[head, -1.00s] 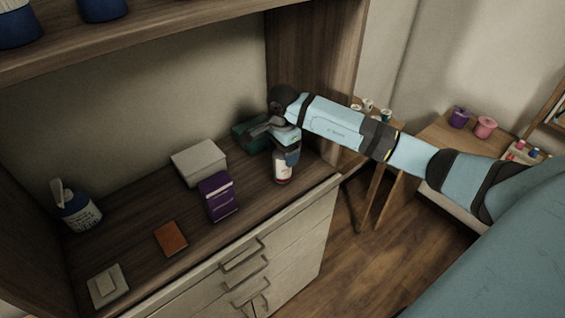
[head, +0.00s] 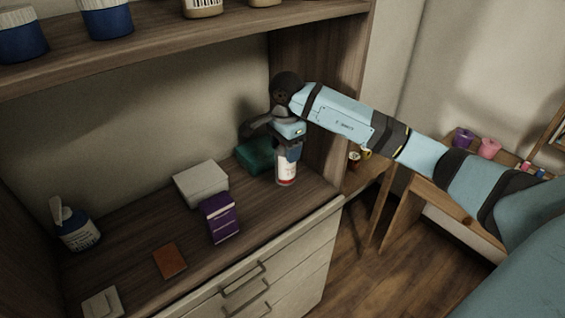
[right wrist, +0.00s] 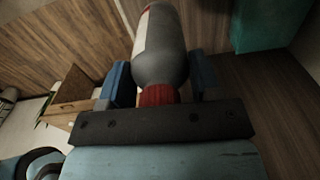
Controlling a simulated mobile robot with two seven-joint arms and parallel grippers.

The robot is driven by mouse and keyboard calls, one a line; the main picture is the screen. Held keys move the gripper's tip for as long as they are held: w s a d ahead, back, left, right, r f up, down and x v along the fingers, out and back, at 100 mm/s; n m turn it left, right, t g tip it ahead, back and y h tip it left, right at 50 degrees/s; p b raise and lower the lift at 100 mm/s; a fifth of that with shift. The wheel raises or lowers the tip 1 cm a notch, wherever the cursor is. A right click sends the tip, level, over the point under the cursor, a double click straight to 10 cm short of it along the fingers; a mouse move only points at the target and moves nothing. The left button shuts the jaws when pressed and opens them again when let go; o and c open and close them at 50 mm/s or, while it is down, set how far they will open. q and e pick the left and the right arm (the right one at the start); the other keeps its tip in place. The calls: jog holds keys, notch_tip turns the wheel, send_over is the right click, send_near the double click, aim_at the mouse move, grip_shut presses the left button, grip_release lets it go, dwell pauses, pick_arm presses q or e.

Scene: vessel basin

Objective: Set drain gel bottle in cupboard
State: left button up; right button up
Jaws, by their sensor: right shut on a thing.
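The drain gel bottle (head: 286,168) is grey with a pale label and a red cap. My right gripper (head: 289,146) is shut on it near the cap, and the bottle hangs below, roughly upright, apparently just above the counter's right end. In the right wrist view the bottle (right wrist: 160,48) lies between the two blue fingers (right wrist: 158,90), with its red cap towards the palm. The open cupboard has a wooden counter (head: 130,262) and an upper shelf (head: 180,48). My left gripper is out of view.
A green box (head: 254,156) is close behind the bottle. A white box (head: 201,183), a purple box (head: 220,218), an orange-brown flat item (head: 170,261) and a blue-white pump bottle (head: 75,226) stand on the counter. Blue-white tubs (head: 107,20) stand on the upper shelf. The right side panel (head: 325,130) is near my arm.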

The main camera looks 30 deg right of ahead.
jog(key=shift+r, duration=0.8)
jog(key=shift+s+a+r+n, duration=0.1)
jog(key=shift+a+r+n, duration=0.1)
jog(key=shift+a+n, duration=0.1)
jog(key=s+a+f+n+p, duration=0.2)
jog(key=s+a+n+p, duration=0.3)
jog(key=s+a+n, duration=0.5)
jog(key=a+n, duration=0.2)
jog(key=n, duration=0.5)
jog(key=shift+s, duration=0.4)
